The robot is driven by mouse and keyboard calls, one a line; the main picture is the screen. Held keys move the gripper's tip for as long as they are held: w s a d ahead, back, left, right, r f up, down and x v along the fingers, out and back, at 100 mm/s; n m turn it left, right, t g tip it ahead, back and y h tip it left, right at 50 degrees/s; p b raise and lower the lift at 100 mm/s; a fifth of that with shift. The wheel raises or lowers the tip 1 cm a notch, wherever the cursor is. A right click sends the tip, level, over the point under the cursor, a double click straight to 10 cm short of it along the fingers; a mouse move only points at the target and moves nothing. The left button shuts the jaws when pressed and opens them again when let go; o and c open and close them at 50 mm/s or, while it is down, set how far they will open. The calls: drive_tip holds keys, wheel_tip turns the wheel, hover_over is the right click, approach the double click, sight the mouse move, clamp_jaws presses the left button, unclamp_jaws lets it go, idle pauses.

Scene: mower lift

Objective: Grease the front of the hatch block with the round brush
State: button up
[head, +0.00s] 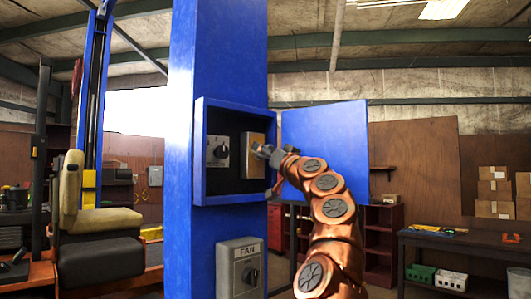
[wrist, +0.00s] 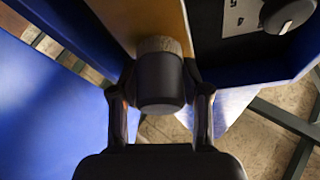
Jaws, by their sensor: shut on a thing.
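The hatch block (head: 252,152) is a tan upright block at the right inside the open blue wall box; it also shows in the wrist view (wrist: 145,16). My gripper (head: 272,158) is at the box opening, in front of the block. In the wrist view my gripper (wrist: 160,92) is shut on the round brush (wrist: 160,78), a dark cylinder with a short light-brown bristle end. The bristle end points at the block's front and lies against it or very close; I cannot tell whether they touch. No grease can be made out.
The blue box (head: 230,199) has a dial switch (head: 217,151) left of the block. Its door (head: 325,140) stands open to the right. A grey FAN switch (head: 240,268) is below on the blue post (head: 218,50). A mower seat (head: 95,222) stands left.

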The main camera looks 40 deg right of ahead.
sight(258, 173)
drive_tip(key=shift+r+p, duration=2.7)
drive_tip(key=shift+r, duration=0.5)
drive_tip(key=shift+f, duration=0.15)
drive_tip(key=shift+w+f+b, duration=0.1)
drive_tip(key=shift+f+b, duration=1.9)
drive_tip(key=shift+b, duration=0.05)
drive_tip(key=shift+f+b, duration=3.35)
drive_tip(key=shift+b, duration=0.2)
drive_tip(key=shift+f+b, duration=1.65)
drive_tip(key=shift+s, duration=0.2)
